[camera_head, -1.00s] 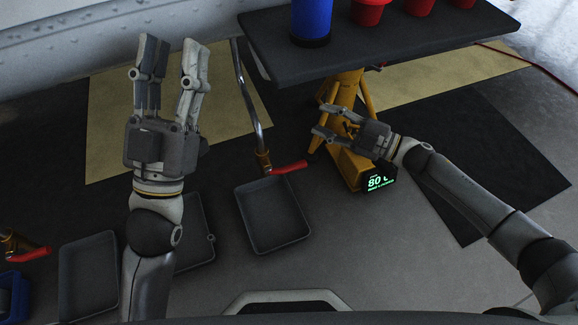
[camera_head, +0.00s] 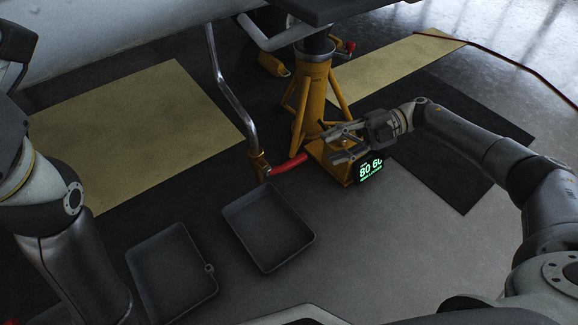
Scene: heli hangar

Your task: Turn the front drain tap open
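A drain tap with a brass body (camera_head: 258,166) hangs at the lower end of a bent metal pipe (camera_head: 226,85). Its red lever handle (camera_head: 290,168) points right and slightly up. I cannot tell from this view whether it is the front one. My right gripper (camera_head: 329,148) is open and empty, just right of the handle's free end, with a small gap in the picture. My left arm (camera_head: 60,220) is at the left edge. Only a dark part of what seems to be my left gripper (camera_head: 14,52) shows, and its fingers are hidden or cut off.
A grey drip tray (camera_head: 309,243) lies below the tap, with a second tray (camera_head: 172,272) to its left. A yellow jack stand (camera_head: 312,85) with a lit display (camera_head: 370,169) stands behind and under my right gripper. A red hose (camera_head: 500,57) runs at upper right.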

